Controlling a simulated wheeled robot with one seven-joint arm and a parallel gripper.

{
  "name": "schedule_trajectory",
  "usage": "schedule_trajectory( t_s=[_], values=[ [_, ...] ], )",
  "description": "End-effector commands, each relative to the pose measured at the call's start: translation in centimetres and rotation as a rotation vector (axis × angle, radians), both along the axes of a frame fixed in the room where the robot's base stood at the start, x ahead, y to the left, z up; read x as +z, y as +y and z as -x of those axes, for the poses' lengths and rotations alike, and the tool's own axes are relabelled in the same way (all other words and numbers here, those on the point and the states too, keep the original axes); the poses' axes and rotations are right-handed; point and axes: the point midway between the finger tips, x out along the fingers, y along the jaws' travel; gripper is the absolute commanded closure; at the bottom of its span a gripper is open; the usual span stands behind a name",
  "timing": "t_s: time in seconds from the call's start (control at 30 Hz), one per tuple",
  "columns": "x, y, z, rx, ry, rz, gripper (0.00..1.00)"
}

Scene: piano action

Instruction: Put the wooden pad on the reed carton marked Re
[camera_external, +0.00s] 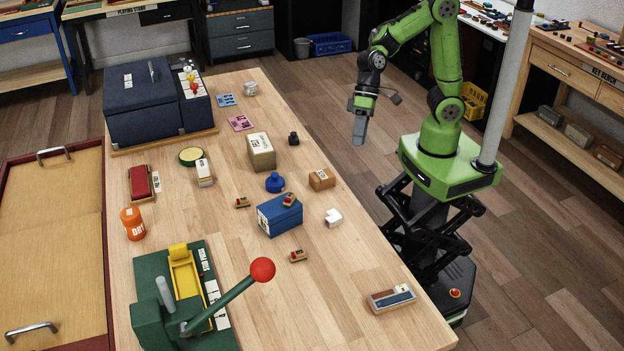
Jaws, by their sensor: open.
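Small wooden pads with red and dark tops lie on the workbench: one (242,203) left of the blue carton, one (298,256) in front of it. A similar piece (289,200) rests on top of the blue carton (280,217). A beige carton (261,153) with a white label stands farther back, and a small brown carton (321,179) stands to the right. The labels are too small to read, so I cannot tell which carton is marked Re. My gripper (359,131) is open and empty, pointing down beyond the bench's right edge, apart from everything.
The front middle is clear.

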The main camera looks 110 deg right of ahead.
Motion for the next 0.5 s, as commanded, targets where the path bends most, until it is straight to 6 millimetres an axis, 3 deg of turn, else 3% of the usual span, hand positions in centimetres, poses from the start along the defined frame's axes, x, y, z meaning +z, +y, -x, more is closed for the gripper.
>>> schedule_trajectory(
  t_s=[0.03, 0.1, 0.3, 0.4, 0.5],
  values=[
    [1.9, -0.2, 2.2, 0.089, -0.061, 0.123, 0.52],
    [3.9, -1.0, 5.5, 0.203, -0.122, 0.281, 0.52],
    [7.2, -4.0, 14.3, 0.435, -0.238, 0.579, 0.52],
    [7.5, -4.9, 16.6, 0.489, -0.261, 0.633, 0.52],
    [7.4, -5.2, 17.4, 0.508, -0.264, 0.650, 0.52]
  ],
)
